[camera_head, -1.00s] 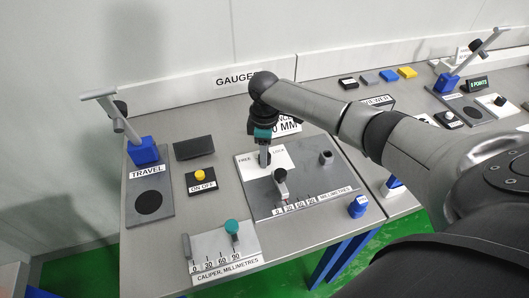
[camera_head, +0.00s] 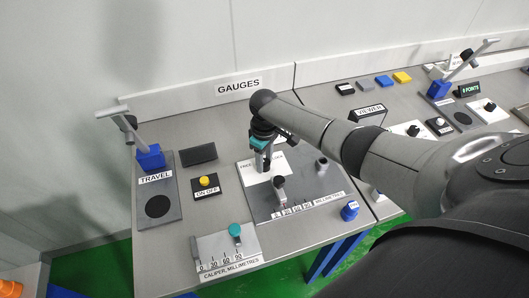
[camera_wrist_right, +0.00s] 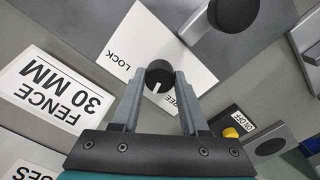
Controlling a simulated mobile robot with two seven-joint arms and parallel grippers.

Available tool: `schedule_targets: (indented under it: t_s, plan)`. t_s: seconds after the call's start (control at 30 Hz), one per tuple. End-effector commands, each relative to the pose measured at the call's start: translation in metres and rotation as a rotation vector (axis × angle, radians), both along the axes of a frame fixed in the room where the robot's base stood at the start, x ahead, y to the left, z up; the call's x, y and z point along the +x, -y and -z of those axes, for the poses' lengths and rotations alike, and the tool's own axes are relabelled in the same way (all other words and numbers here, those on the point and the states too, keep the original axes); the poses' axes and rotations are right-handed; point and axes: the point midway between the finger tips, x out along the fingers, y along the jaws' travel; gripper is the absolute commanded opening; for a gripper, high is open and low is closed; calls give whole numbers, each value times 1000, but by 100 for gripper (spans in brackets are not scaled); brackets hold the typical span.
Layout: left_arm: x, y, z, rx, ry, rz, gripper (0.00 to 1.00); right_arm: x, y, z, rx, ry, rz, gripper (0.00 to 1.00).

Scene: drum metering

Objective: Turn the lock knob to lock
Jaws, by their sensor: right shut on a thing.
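The lock knob (camera_wrist_right: 158,74) is a round black knob with a white mark. It stands on a white plate (camera_wrist_right: 190,42) lettered LOCK and FREE, which also shows in the head view (camera_head: 264,179). My right gripper (camera_wrist_right: 157,80) is shut on the knob, one finger on each side. In the head view, my right gripper (camera_head: 264,168) comes down onto the plate from above and hides the knob. My left gripper is in neither view.
A grey post (camera_head: 279,190) stands on the scale in front of the plate, with another post (camera_head: 321,167) to its right. A yellow button (camera_head: 205,181), a caliper board (camera_head: 228,255) and a blue knob (camera_head: 350,211) are nearby.

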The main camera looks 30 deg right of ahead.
Motion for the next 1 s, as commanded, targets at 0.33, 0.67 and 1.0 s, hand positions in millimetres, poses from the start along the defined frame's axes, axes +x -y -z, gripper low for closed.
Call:
schedule_targets:
  t_s: [0.33,0.67,1.0]
  plan:
    - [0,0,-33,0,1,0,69,0,-2,-3,3,-2,330,0]
    - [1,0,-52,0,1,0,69,1,-1,-3,4,0,644,0]
    - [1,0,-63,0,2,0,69,1,-1,-1,2,1,918,0]
